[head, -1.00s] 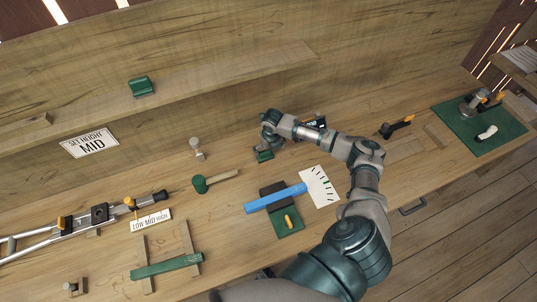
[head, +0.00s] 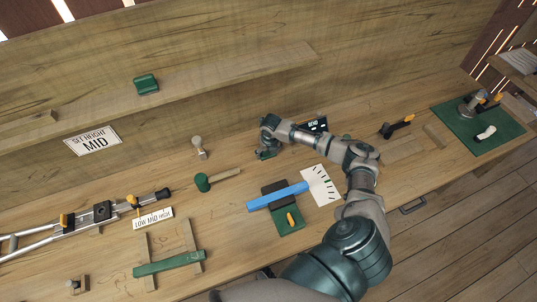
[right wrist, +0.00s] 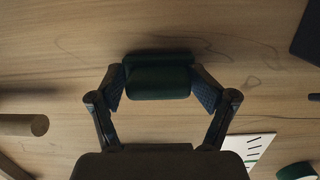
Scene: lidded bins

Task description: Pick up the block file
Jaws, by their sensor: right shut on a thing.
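The block file (right wrist: 158,80) appears as a dark green, rounded block in the right wrist view, between the two fingers of my right gripper (right wrist: 160,92). The fingers press on its left and right ends, so the gripper is shut on it. In the head view my right gripper (head: 268,151) is low at the back of the workbench, and mostly hides the block file. Wood grain of the bench lies behind the block; I cannot tell whether it still touches the surface. My left gripper is not in view.
A blue bar (head: 277,196) and white scale card (head: 321,185) are in front. Another green block (head: 146,84) sits on the shelf.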

